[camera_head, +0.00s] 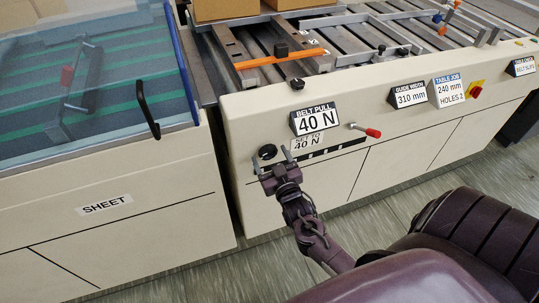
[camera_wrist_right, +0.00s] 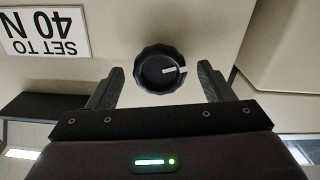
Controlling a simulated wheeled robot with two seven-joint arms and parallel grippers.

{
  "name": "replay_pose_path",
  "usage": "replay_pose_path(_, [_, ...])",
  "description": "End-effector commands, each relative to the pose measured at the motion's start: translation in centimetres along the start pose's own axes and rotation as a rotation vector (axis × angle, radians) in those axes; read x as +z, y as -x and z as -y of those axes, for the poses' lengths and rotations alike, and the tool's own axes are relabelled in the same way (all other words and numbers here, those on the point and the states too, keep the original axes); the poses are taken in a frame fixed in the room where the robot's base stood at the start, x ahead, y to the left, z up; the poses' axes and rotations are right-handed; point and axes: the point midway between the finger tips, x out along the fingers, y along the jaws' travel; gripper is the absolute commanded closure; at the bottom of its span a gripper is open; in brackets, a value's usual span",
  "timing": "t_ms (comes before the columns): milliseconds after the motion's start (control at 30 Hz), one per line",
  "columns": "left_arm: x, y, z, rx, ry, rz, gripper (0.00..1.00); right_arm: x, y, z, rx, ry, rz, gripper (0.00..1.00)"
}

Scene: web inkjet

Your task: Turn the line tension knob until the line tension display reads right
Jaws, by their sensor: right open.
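The black line tension knob (camera_head: 267,152) sits on the machine's front panel below and left of the displays. In the right wrist view the knob (camera_wrist_right: 161,69) has a white pointer mark and lies between and beyond the fingertips. My right gripper (camera_head: 270,164) is open, with a finger on either side of the knob and nothing held. The display headed BELT PULL (camera_head: 314,119) reads 40 N. A label below it (camera_head: 308,141) says SET TO 40 N. No display named line tension shows. My left gripper is not in view.
Signs for guide width (camera_head: 410,95) and table job (camera_head: 449,90) stand further right. A glass-covered sheet unit (camera_head: 100,206) stands at the left.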

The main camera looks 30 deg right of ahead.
Motion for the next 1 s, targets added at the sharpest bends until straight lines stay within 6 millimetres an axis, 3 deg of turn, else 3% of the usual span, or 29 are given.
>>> replay_pose_path(200, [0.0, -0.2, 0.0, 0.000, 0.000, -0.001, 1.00, 0.1, 4.0, 0.0, 0.000, -0.001, 0.003, 0.26])
replay_pose_path(400, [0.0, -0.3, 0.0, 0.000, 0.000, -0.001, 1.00, 0.0, 6.1, 0.0, 0.001, 0.000, 0.001, 0.26])
replay_pose_path(1000, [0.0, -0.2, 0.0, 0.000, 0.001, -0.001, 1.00, 0.0, 6.4, 0.0, 0.000, 0.000, 0.001, 0.26])
